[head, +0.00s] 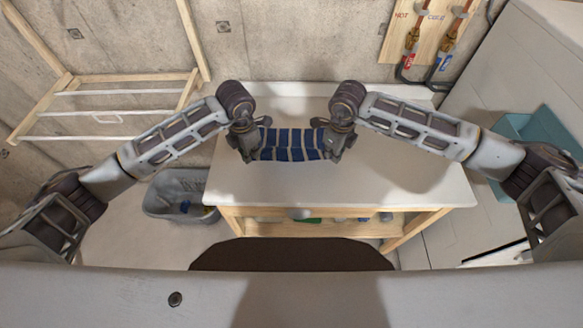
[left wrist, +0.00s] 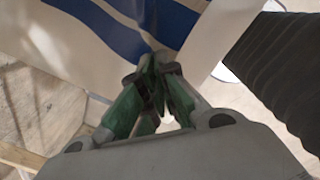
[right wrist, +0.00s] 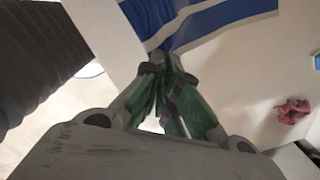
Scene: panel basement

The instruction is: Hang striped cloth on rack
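The blue and white striped cloth (head: 290,145) is stretched between my two grippers above the white table. My left gripper (head: 247,154) is shut on its left end, and my right gripper (head: 335,154) is shut on its right end. In the left wrist view the cloth (left wrist: 125,35) runs up from the closed fingertips (left wrist: 155,68). In the right wrist view the cloth (right wrist: 205,22) also comes from the closed fingertips (right wrist: 165,65). The wooden rack (head: 110,92) with white bars is on the wall at the left, apart from the cloth.
The white table (head: 400,185) has a wooden frame and a lower shelf with items. A grey basket (head: 180,195) stands on the floor left of it. A teal bin (head: 525,130) is at the right, beside white appliances. Pipes on a wooden board (head: 425,35) are at the back right.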

